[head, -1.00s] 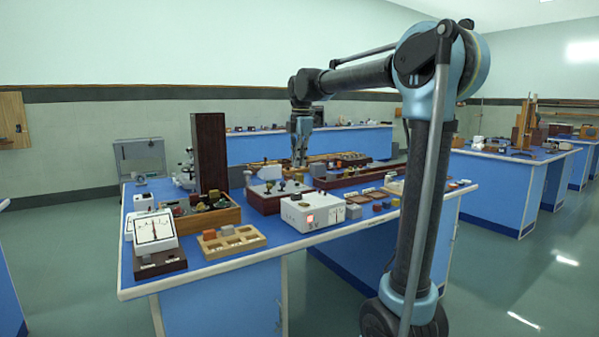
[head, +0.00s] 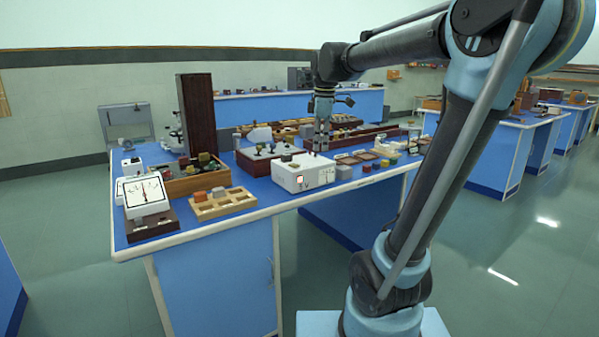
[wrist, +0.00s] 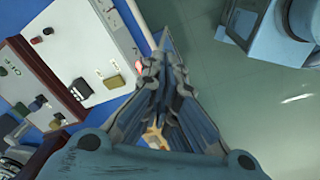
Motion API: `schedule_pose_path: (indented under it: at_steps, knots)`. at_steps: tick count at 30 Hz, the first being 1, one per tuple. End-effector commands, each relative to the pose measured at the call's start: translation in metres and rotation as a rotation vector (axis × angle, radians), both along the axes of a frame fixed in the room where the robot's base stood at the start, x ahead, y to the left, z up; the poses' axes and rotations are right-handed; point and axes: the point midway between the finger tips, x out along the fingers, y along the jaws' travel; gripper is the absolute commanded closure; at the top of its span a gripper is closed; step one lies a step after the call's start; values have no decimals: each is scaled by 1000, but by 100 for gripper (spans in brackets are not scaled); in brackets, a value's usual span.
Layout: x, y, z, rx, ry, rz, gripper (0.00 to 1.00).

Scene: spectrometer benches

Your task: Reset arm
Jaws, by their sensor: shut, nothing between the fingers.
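My gripper (head: 321,140) hangs fingers-down at the end of my arm. In the head view it appears just behind the white instrument box (head: 302,178) with a red light, over the blue bench (head: 215,283). In the wrist view the fingers (wrist: 162,68) are shut with nothing between them. The bench edge and the green floor show beyond the fingertips.
A dial meter (head: 146,195), a wooden tray with compartments (head: 224,205) and a tall dark block (head: 198,115) crowd the bench's left part. Small blocks lie to the right of the white box. Floor (head: 520,265) is open on the right, between benches.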

Motion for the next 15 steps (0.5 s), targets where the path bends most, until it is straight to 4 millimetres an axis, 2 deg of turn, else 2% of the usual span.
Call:
schedule_pose_path:
  at_steps: [1, 6, 15]
  knots:
    - [-14, -11, -10, 7, -2, -72, 100]
    - [-55, -43, -45, 32, -10, -332, 100]
    - [-127, -86, -118, 86, -25, -790, 100]
